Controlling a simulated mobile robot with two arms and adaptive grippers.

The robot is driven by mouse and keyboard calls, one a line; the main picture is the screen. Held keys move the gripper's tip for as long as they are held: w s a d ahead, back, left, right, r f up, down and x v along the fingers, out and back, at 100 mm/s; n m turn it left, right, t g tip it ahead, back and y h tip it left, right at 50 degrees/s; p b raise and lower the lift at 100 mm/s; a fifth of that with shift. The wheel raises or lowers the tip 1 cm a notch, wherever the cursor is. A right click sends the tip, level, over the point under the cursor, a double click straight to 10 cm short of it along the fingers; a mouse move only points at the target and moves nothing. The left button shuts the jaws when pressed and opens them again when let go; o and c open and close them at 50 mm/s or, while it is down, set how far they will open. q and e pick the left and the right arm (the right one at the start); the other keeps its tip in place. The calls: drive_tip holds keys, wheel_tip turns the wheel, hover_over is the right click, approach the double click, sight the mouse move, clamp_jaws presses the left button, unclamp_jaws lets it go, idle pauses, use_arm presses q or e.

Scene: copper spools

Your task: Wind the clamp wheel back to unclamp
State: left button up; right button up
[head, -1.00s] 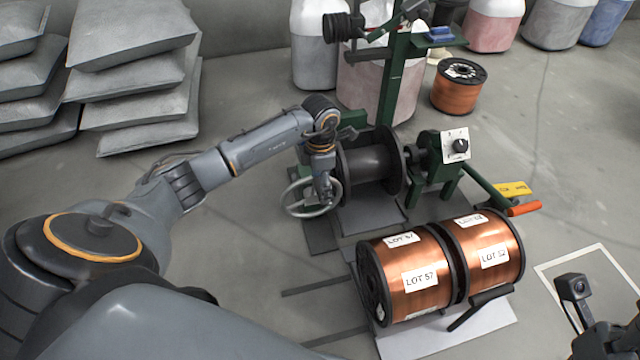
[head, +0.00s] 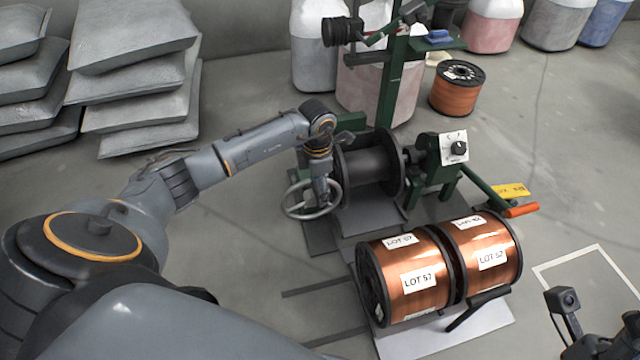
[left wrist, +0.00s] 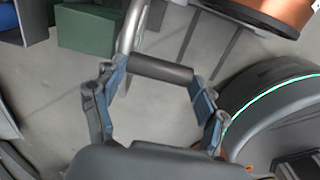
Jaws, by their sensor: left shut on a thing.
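The clamp wheel (head: 286,209), a light grey ring with spokes, is on the left side of the green winder stand, near the empty dark reel (head: 372,165). My left gripper (head: 322,203) reaches down at the wheel's right side and partly hides it. In the left wrist view my left gripper (left wrist: 161,72) is shut on the wheel's dark grey cylindrical handle (left wrist: 160,67), with one blue-grey finger at each end. A pale part of the wheel (left wrist: 132,28) runs up from the handle. The fingers of my right gripper do not show; only a dark part of that arm shows at lower right.
Two copper spools (head: 413,275) labelled LOT 57 and LOT 52 lie on a pale board in front of the winder. An orange-handled crank (head: 521,210) juts out right. Another copper spool (head: 457,92) stands behind. Grey sacks (head: 135,85) are stacked at left.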

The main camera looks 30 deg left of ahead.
use_arm(q)
drive_tip(key=shift+s+a+f+p, duration=0.25)
drive_tip(key=shift+s+a, duration=0.1)
drive_tip(key=shift+s, duration=0.1)
drive_tip(key=shift+s+a+f+p, duration=0.2)
drive_tip(key=shift+s+a+f, duration=0.1)
drive_tip(key=shift+s, duration=0.15)
drive_tip(key=o, duration=1.5)
drive_tip(key=shift+c, duration=0.2)
drive_tip(key=shift+o, duration=1.1)
drive_tip(key=shift+w+f, duration=0.1)
drive_tip(key=shift+f, duration=0.05)
drive_tip(key=shift+w+r, duration=0.15)
drive_tip(key=shift+r, duration=0.05)
wheel_tip(320, 180, up, 12)
drive_tip(key=shift+d, duration=0.1)
